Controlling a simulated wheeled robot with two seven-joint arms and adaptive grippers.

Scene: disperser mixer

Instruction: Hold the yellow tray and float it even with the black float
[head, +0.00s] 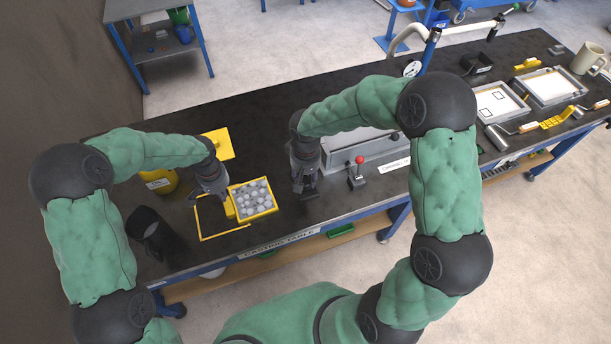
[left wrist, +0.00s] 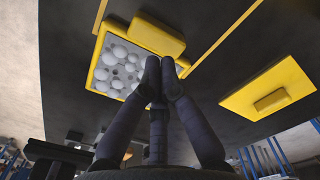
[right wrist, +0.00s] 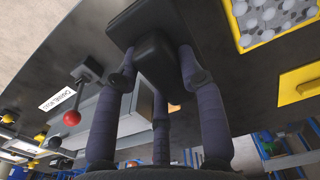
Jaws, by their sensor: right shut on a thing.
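The yellow tray (head: 274,206), full of grey round pieces, lies on the dark tabletop. It shows in the left wrist view (left wrist: 92,70), with a yellow block (left wrist: 155,36) along one side. My left gripper (head: 224,198) is just left of the tray. In the left wrist view its fingertips (left wrist: 161,72) are nearly together, with nothing visible between them. My right gripper (right wrist: 157,68) is shut on the black float (right wrist: 150,48), right of the tray. The float is dark and hard to make out in the head view; the fingers partly hide it in the right wrist view.
A yellow outline (head: 198,222) lies left of the tray. A yellow plate with a block (head: 222,150) is behind it. A yellow can (head: 159,183) and a black cylinder (head: 150,232) stand left. A grey machine (head: 350,152) with a red-knobbed lever (head: 359,160) is right of my right gripper.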

